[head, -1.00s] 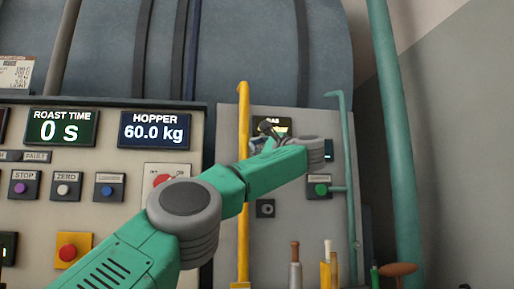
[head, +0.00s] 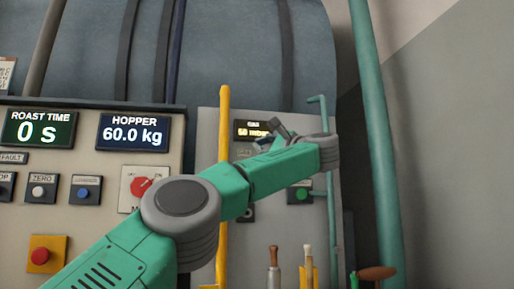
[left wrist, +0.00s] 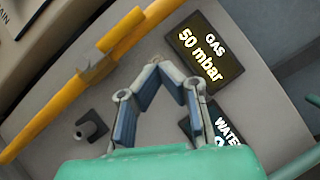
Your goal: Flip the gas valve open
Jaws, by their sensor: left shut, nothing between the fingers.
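A yellow pipe (head: 223,150) runs upright on the grey panel. In the left wrist view the pipe (left wrist: 50,123) crosses diagonally, and a thicker yellow piece (left wrist: 121,32), apparently the gas valve lever, lies roughly along it. The gas display (head: 253,130) reads 50 mbar, also clear in the left wrist view (left wrist: 204,52). My left gripper (head: 277,130) is right of the yellow pipe, just below the gas display. In the left wrist view its fingertips (left wrist: 160,72) are together and empty, apart from the yellow lever. My forearm hides part of the pipe in the head view. My right gripper is not in view.
A water display (left wrist: 228,130) is partly hidden by my left finger. A dark knob (left wrist: 91,127) sits below the yellow pipe. A thin green pipe (head: 331,210) and a thick one (head: 376,150) stand to the right. Tool handles (head: 274,258) stick up at the bottom.

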